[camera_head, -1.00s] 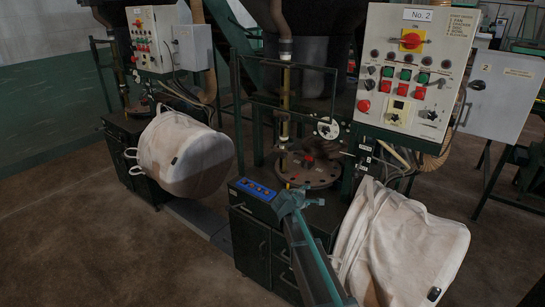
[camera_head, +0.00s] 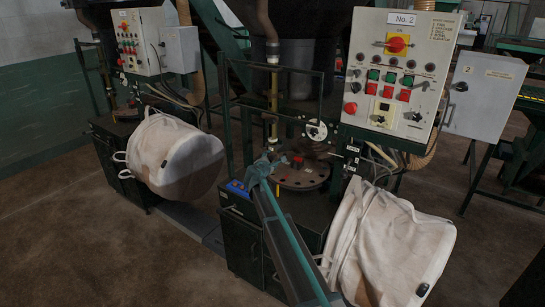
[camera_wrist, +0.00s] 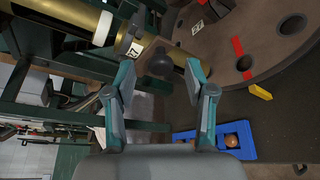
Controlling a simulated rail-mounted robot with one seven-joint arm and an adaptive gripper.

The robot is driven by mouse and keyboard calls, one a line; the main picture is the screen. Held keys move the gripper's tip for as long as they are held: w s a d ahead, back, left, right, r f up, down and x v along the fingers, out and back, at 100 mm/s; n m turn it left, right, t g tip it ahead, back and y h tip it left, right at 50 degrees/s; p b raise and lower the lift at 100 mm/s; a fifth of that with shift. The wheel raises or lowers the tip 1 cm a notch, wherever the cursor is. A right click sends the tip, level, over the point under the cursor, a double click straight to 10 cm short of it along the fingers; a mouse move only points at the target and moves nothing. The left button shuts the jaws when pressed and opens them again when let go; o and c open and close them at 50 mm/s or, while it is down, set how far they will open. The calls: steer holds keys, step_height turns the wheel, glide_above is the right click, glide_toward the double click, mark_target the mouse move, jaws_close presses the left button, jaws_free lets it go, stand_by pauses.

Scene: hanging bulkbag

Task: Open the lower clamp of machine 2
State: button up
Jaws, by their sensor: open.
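Machine 2 stands in the head view, under a control box marked "No. 2" (camera_head: 393,70). A vertical brass pipe (camera_head: 274,90) rises above its round brown plate (camera_head: 301,176). In the wrist view, the brass pipe (camera_wrist: 70,14) has a pale collar (camera_wrist: 127,34). A dark rounded knob (camera_wrist: 161,64) sits by the pipe, between and just beyond my fingertips; it appears apart from both fingers. I cannot tell for sure that this knob belongs to the lower clamp. My gripper (camera_wrist: 160,78) is open and empty; in the head view (camera_head: 262,167) it hides part of the pipe's lower end.
A green frame (camera_head: 280,100) stands around the pipe. White bulk bags (camera_head: 385,245) hang at machine 2's right and at the left machine (camera_head: 175,155). Open floor lies at the front left.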

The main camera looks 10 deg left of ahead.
mark_target(272, 158)
steer(key=shift+p+x, duration=0.3)
steer(key=shift+x, duration=1.2)
jaws_close()
